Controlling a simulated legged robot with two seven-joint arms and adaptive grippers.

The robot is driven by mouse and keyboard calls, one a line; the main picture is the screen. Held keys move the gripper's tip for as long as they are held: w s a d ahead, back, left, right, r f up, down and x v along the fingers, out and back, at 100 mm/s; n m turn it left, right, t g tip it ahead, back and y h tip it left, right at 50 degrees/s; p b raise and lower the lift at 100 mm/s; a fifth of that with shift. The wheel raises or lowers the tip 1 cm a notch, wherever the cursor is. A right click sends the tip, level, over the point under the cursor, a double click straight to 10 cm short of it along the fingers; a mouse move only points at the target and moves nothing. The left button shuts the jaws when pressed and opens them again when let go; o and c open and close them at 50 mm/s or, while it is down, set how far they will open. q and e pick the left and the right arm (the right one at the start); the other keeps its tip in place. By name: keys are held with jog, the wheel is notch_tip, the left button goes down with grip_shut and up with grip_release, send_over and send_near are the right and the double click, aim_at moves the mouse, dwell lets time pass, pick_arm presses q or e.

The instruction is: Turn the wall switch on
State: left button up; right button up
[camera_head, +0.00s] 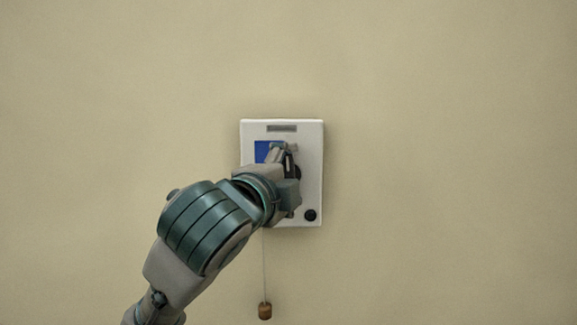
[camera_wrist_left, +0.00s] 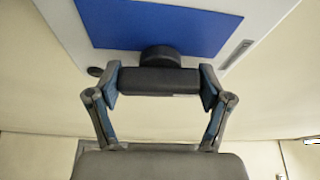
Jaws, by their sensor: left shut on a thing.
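The wall switch is a white box (camera_head: 311,150) on the wall, with a blue panel (camera_head: 262,149) on its face. My left gripper (camera_head: 287,168) is in front of it and covers most of the middle. In the left wrist view, the fingers of my left gripper (camera_wrist_left: 161,86) stand at both ends of a dark handle bar (camera_wrist_left: 160,81) and are shut on it. The bar sits in front of a round dark hub (camera_wrist_left: 159,54) on the blue panel (camera_wrist_left: 150,24). My right gripper is not in view.
A small black round knob (camera_head: 310,215) is at the box's lower right, and a grey slot (camera_head: 282,128) is at its top. A cord with a brown wooden pull (camera_head: 265,311) hangs below. The beige wall around the box is bare.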

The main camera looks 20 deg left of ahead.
pick_arm(q)
jog(key=shift+w+d+f+m+p, duration=0.1)
jog(key=shift+f+m+p, duration=0.15)
jog(key=shift+m, duration=0.25)
jog(key=shift+f+g, duration=0.1)
jog(key=shift+g, duration=0.2)
jog(key=o, duration=1.1)
jog(key=shift+s+r, duration=0.25)
jog(key=shift+s, duration=0.05)
jog(key=s, duration=0.3)
jog(key=s+a, duration=0.1)
jog(key=s, duration=0.7)
jog(key=shift+s+a+f, duration=0.1)
jog(key=shift+s+a, duration=0.05)
